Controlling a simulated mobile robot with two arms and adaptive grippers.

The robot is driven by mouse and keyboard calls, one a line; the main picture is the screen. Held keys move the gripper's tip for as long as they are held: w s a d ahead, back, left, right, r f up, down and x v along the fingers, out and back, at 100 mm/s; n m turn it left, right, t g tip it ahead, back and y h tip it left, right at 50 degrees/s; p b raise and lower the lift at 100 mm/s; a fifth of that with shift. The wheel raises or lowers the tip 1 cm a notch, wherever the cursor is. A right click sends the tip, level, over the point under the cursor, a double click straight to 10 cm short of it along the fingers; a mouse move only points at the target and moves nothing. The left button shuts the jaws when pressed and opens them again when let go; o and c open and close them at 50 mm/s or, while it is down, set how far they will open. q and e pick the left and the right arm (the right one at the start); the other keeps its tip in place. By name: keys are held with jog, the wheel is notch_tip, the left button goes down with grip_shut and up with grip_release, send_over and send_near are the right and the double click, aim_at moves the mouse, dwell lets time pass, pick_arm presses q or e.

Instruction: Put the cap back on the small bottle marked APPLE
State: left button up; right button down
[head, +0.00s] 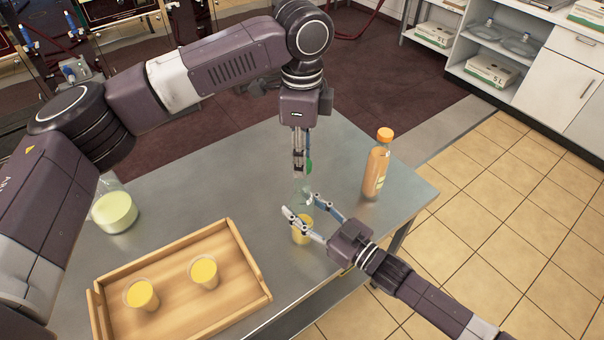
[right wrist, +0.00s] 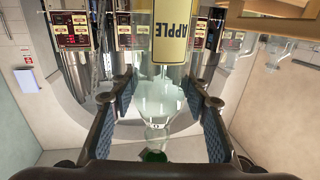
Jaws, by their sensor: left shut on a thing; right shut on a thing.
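The small clear bottle (head: 302,232) with a yellow band is at the table's front right edge. In the right wrist view its yellow label (right wrist: 172,38) reads APPLE, upside down. My right gripper (head: 300,217) is shut on the bottle's clear upper part (right wrist: 155,92). Whether its base touches the table is hard to tell. My left gripper (head: 300,172) points down above the bottle, shut on a green cap (head: 309,166). The cap appears above the bottle's mouth and apart from it. Green also shows just beyond the neck in the right wrist view (right wrist: 153,156).
A tall orange bottle with an orange cap (head: 376,165) stands to the right on the steel table (head: 240,170). A wooden tray (head: 246,255) with two cups of yellow juice is at front left. A rounded vessel of pale liquid (head: 115,212) stands at far left.

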pick_arm(q)
jog(key=shift+f, duration=0.9)
jog(key=shift+f, duration=0.15)
jog(key=shift+f, duration=0.75)
jog(key=shift+f, duration=0.6)
jog(key=m, duration=0.6)
jog(key=shift+m, duration=0.3)
jog(key=m, duration=1.2)
jog(key=shift+m, duration=0.3)
jog(key=m, duration=0.6)
jog(key=shift+m, duration=0.4)
